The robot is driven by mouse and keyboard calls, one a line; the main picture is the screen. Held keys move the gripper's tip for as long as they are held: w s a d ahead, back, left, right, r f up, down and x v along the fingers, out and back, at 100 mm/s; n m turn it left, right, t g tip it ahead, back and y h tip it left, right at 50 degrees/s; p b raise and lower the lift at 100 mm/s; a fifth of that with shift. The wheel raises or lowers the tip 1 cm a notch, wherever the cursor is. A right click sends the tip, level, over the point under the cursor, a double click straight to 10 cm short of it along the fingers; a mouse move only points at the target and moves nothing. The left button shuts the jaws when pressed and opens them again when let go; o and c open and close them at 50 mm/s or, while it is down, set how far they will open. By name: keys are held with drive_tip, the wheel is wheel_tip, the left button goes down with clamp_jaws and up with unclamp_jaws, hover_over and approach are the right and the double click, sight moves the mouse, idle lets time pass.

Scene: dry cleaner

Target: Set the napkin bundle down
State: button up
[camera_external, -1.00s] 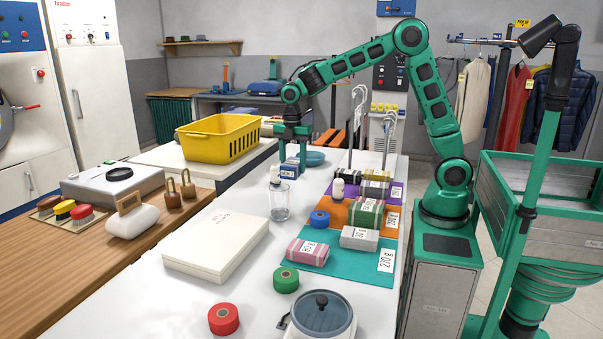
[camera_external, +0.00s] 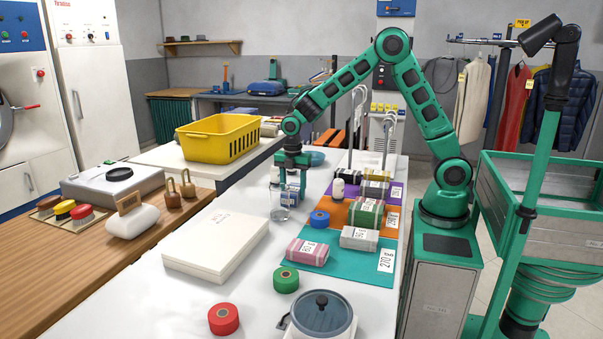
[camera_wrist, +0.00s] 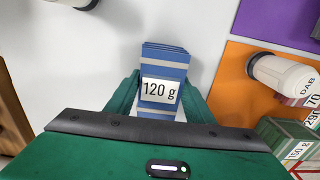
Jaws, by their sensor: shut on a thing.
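The napkin bundle is a blue folded stack with a white band and a "120 g" label; in the wrist view the bundle (camera_wrist: 163,75) sits between my green fingers. My gripper (camera_external: 290,188) is shut on the bundle and points down over the white table, left of the coloured mats.
Teal (camera_external: 345,262), orange (camera_external: 337,206) and purple (camera_external: 398,191) mats carry several banded bundles and a white bottle (camera_external: 338,189). A white box (camera_external: 216,245), a green roll (camera_external: 286,280), a red roll (camera_external: 223,319) and a lidded pot (camera_external: 322,315) stand nearer. A yellow basket (camera_external: 219,140) stands behind.

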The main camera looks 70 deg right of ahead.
sight(293, 188)
drive_tip(key=o, duration=1.1)
wheel_tip(293, 188, up, 12)
drive_tip(key=s+d+r+m, duration=0.4)
drive_tip(key=s+d+m, duration=0.3)
drive_tip(key=s+d, duration=0.35)
drive_tip(key=s+d+f+m, duration=0.1)
drive_tip(key=s+d+m, duration=0.2)
drive_tip(key=s, duration=0.6)
drive_tip(key=s+d+f+m, duration=0.1)
drive_tip(key=s+d+m, duration=0.2)
drive_tip(key=s+m, duration=0.5)
drive_tip(key=s+d+f+m, duration=0.1)
drive_tip(key=s+d+m, duration=0.2)
drive_tip(key=s+m, duration=0.3)
drive_tip(key=s, duration=0.5)
drive_tip(key=shift+d, duration=0.25)
